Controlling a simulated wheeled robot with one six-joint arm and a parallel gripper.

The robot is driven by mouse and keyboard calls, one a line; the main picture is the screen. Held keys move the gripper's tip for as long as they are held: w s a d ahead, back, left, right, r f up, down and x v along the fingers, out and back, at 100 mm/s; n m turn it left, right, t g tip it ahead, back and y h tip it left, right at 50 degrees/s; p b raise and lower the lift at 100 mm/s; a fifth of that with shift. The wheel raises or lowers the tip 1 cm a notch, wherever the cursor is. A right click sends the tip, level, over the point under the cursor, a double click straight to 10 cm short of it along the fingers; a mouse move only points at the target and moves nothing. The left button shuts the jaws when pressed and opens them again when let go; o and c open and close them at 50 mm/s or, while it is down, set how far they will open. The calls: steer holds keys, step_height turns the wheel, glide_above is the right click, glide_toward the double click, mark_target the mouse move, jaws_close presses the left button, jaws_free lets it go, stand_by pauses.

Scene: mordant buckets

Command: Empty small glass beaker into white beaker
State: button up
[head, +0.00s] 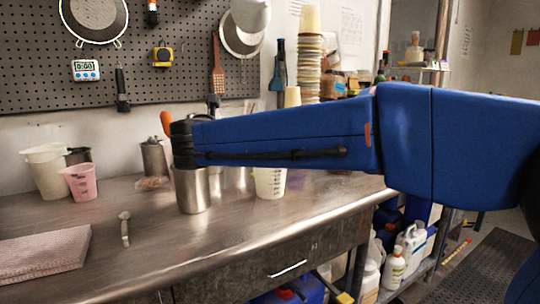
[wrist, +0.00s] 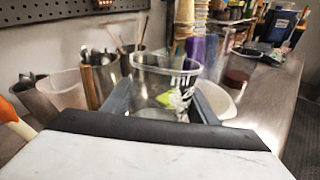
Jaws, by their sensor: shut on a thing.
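My gripper (wrist: 162,103) is shut on the small glass beaker (wrist: 150,82), which stands between its two dark fingers in the wrist view. The beaker is clear with dark print and looks roughly upright. A yellow-green patch shows on or through its glass; I cannot tell whether it is contents. The white beaker (head: 268,184) stands on the steel counter just below my blue arm in the head view, its upper part hidden. A white rim, likely the same beaker, shows behind the right finger in the wrist view (wrist: 222,98). In the head view my fingers and the glass beaker are hidden.
A steel cylinder (head: 192,191) shows below my arm's end. White (head: 46,172) and pink (head: 81,183) beakers stand at left, near a spoon (head: 125,228) and folded cloth (head: 45,255). Stacked cups (head: 308,65) rise behind. The counter's front is mostly clear.

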steer(key=shift+w+d+r+m+g+y, duration=0.15)
steer(key=shift+w+d+m+g+y, duration=0.15)
steer(key=shift+m+g+y, duration=0.5)
steer(key=shift+w+d+r+m+g+y, duration=0.25)
steer(key=shift+m+g+y, duration=0.3)
steer(key=shift+m+g, duration=0.45)
steer(key=shift+w+d+r+m+g+y, duration=0.15)
steer(key=shift+d+m+g+y, duration=0.2)
steer(key=shift+m+g+y, duration=0.55)
steer(key=shift+g, duration=0.3)
steer(key=shift+f+g+y, duration=0.35)
steer(key=shift+g, duration=0.15)
steer(key=shift+w+d+r+m+g+y+p, duration=0.3)
steer(key=shift+w+d+r+m+g+y, duration=0.1)
steer(key=shift+d+m+y, duration=0.15)
steer(key=shift+r+m+g+y, duration=0.3)
steer(key=shift+m+g+y, duration=0.05)
steer(key=shift+g+y, duration=0.1)
stand_by(0.8)
steer(key=shift+w+d+f+m+g+y, duration=0.15)
steer(key=shift+f+m+g+y, duration=0.25)
steer(key=shift+y, duration=0.2)
stand_by(0.6)
steer(key=shift+d+r+m+g+y, duration=0.1)
steer(key=shift+r+m+g+y, duration=0.25)
steer(key=shift+y, duration=0.15)
stand_by(0.6)
